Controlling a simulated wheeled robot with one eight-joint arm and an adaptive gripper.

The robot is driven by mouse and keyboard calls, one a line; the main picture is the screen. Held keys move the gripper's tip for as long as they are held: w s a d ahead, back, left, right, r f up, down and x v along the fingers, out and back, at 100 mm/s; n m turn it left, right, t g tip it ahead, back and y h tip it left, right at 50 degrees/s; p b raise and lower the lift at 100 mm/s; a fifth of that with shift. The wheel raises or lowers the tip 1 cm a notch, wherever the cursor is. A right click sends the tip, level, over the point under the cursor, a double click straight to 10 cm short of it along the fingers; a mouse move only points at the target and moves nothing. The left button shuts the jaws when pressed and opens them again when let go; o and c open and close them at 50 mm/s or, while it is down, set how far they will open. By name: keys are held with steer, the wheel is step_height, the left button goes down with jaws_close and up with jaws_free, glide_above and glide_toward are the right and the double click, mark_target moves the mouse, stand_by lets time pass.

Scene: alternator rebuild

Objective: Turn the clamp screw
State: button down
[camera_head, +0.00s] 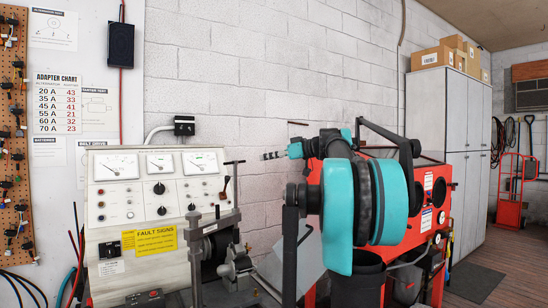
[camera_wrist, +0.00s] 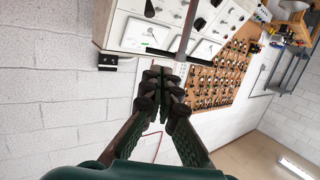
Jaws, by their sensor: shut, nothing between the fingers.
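A dark T-handled screw (camera_head: 235,181), which looks like the clamp screw, stands upright above the grey clamp (camera_head: 215,222) at the right of the test bench. Its crossbar lies roughly level at the top. My gripper (camera_head: 272,155) is right of the screw's handle in the head view, apart from it in the picture; how far in depth I cannot tell. In the wrist view my gripper (camera_wrist: 160,88) has its dark fingers together, with nothing between them.
The cream test bench (camera_head: 110,210) with gauges and knobs stands left of the clamp. A red cabinet (camera_head: 439,190) stands at the right, partly hidden by my arm. The white block wall is behind.

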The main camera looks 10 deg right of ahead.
mark_target(243, 162)
steer(key=x, duration=0.8)
steer(key=shift+w+n+g+y, duration=0.35)
steer(key=shift+n+g+y, duration=0.25)
steer(key=shift+n+g, duration=0.25)
steer(key=shift+g, duration=0.25)
